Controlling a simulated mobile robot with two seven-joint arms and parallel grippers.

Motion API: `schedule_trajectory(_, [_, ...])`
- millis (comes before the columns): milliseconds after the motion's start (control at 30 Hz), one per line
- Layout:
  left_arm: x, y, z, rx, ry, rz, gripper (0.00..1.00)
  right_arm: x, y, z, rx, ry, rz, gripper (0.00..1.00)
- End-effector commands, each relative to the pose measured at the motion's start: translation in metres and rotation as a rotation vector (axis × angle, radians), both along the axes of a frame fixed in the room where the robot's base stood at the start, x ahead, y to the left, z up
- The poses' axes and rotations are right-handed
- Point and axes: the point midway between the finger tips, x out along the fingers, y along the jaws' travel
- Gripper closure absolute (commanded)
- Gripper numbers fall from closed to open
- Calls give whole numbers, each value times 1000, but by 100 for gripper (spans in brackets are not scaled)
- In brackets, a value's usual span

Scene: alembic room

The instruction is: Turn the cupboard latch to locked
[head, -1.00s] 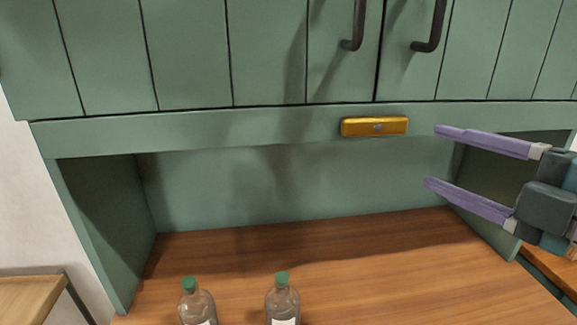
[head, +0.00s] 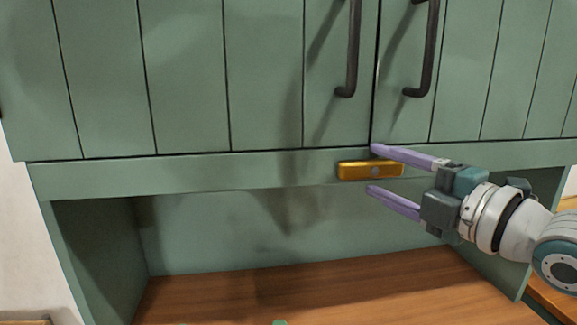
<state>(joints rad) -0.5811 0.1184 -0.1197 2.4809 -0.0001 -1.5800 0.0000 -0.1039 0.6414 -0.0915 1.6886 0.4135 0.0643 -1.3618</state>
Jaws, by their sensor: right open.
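The cupboard latch (head: 355,171) is a yellow bar with a small grey pivot, lying horizontal on the green rail below the cupboard doors (head: 265,75). My right gripper (head: 372,170) comes in from the right with its two purple fingers open, one above and one below the latch's right end in the picture. I cannot tell whether the fingers touch the latch. My left gripper is out of view.
Two dark door handles (head: 350,50) hang above the latch. Below the rail is an open niche with a wooden counter (head: 300,295). A green bottle cap (head: 279,322) just shows at the bottom edge.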

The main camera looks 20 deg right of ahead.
Motion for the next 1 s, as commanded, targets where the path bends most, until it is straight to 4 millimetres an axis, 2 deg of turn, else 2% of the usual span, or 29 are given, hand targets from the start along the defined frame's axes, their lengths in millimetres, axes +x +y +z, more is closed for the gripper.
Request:
schedule_trajectory(333, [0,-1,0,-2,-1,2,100,3,0,0,1,0,0,36])
schedule_trajectory(900, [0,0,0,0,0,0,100,3,1,0,1,0,0,100])
schedule_trajectory(1000, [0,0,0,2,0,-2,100,3,1,0,1,0,0,100])
